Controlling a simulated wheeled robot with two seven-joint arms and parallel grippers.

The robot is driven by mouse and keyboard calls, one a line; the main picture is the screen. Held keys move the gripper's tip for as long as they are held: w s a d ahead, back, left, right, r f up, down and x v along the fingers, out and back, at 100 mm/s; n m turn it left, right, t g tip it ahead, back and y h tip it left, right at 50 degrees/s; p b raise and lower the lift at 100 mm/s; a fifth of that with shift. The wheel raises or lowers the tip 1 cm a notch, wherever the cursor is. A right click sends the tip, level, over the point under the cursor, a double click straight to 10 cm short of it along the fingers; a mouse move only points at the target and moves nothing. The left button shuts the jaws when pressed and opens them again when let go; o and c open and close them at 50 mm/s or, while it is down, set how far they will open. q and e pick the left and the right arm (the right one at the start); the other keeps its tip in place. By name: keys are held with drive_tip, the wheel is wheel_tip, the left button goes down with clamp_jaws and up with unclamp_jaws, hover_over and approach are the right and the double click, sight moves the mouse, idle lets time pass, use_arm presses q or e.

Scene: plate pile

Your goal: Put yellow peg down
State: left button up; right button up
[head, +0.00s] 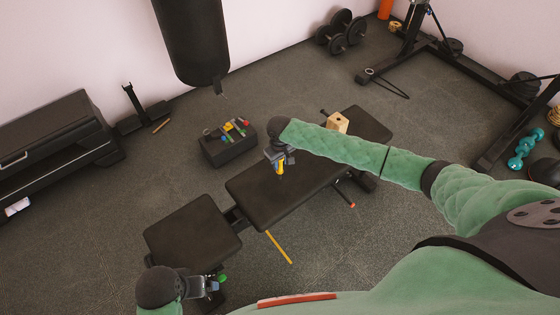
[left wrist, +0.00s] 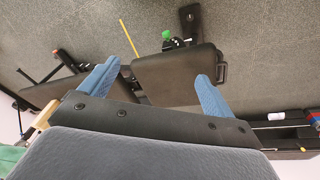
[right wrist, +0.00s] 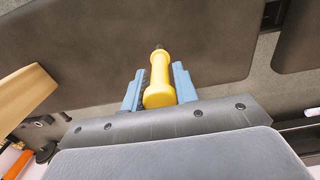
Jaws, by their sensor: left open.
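The yellow peg (head: 281,167) is in my right gripper (head: 280,162), over the middle pad of the black bench (head: 262,190). In the right wrist view the yellow peg (right wrist: 159,82) stands between the two blue fingers (right wrist: 159,88), which are closed on its sides. Its dark far end points toward the bench pad; I cannot tell whether it touches. My left gripper (head: 208,285) is at the lower left, near the front bench seat (head: 192,232). In the left wrist view its blue fingers (left wrist: 152,80) are wide apart with nothing between them.
A wooden block with a hole (head: 338,122) sits on the bench's far part. A black box (head: 228,149) with several coloured pieces stands behind the bench. A yellow stick (head: 279,247) lies on the floor. A punching bag (head: 192,40) hangs behind. The middle pad has bare room.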

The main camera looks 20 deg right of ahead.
drive_tip(key=o, duration=0.4)
drive_tip(key=shift+c, duration=0.2)
wheel_tip(320, 180, up, 12)
drive_tip(key=shift+f+b, duration=0.1)
drive_tip(key=shift+b, duration=0.6)
drive_tip(key=shift+s+a, duration=0.15)
drive_tip(key=s+a+f+n+t+y, duration=0.1)
drive_tip(key=s+a+f+y, duration=0.1)
drive_tip(key=s+a, duration=0.6)
drive_tip(key=s+a+f+y, duration=0.15)
drive_tip(key=s+a, duration=0.35)
drive_tip(key=s, duration=0.6)
use_arm(q)
drive_tip(key=shift+w+d+f+h, duration=0.15)
drive_tip(key=shift+w+d+f, duration=0.05)
drive_tip(key=shift+d+f, duration=0.3)
drive_tip(key=shift+w+d+f+h, duration=0.15)
drive_tip(key=shift+w+d+f, duration=0.05)
drive_tip(key=shift+d+f, duration=0.25)
use_arm(e)
drive_tip(key=s+d+m, duration=0.1)
drive_tip(key=s+d, duration=0.2)
drive_tip(key=s, duration=0.6)
drive_tip(key=s+d+m+t+h, duration=0.1)
drive_tip(key=s+d, duration=0.3)
drive_tip(key=s, duration=0.5)
drive_tip(key=shift+s+r+m, duration=0.2)
drive_tip(key=shift+r+m, duration=0.05)
drive_tip(key=shift+m, duration=0.05)
